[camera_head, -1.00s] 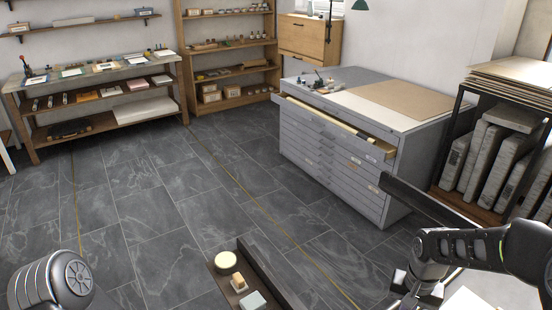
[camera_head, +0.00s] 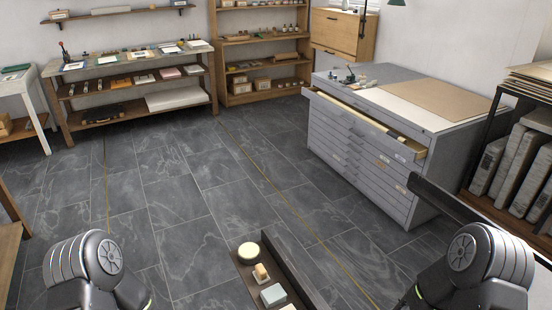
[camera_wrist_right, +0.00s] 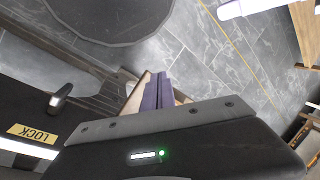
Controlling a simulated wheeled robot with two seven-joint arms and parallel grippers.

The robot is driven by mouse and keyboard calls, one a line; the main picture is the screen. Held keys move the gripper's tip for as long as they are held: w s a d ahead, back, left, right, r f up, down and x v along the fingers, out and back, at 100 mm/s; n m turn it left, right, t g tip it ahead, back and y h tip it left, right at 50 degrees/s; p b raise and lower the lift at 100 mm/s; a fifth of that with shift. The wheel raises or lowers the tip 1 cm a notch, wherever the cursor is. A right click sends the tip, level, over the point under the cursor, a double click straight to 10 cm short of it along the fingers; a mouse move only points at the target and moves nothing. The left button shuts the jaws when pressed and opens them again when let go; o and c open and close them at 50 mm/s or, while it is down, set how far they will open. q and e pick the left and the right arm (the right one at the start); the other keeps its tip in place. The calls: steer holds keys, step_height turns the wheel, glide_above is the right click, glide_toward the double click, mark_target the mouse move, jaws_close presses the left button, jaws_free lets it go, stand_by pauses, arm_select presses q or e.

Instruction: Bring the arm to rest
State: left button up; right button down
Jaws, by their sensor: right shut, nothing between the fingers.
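My right arm shows in the head view as a dark elbow link at the lower right, folded close in to me. Its gripper is outside that view. In the right wrist view my right gripper (camera_wrist_right: 158,92) has its two dark fingers together with nothing between them, over the grey floor. My left arm shows only as a dark link at the lower left of the head view. The left gripper is in neither current view.
A grey flat-file cabinet (camera_head: 360,160) stands at right with its top drawer (camera_head: 365,122) pulled out. A rack of slabs (camera_head: 515,160) is beside it. A wooden tray (camera_head: 247,284) holds several small items near me. A workbench (camera_head: 128,95) stands behind. The middle floor is clear.

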steer(key=s+a+f+b, duration=0.1)
steer(key=s+a+f, duration=0.2)
steer(key=s, duration=0.2)
step_height(320, 180, down, 8)
steer(key=w+b, duration=0.1)
steer(key=b, duration=0.8)
steer(key=shift+w+n, duration=0.15)
steer(key=shift+n, duration=0.15)
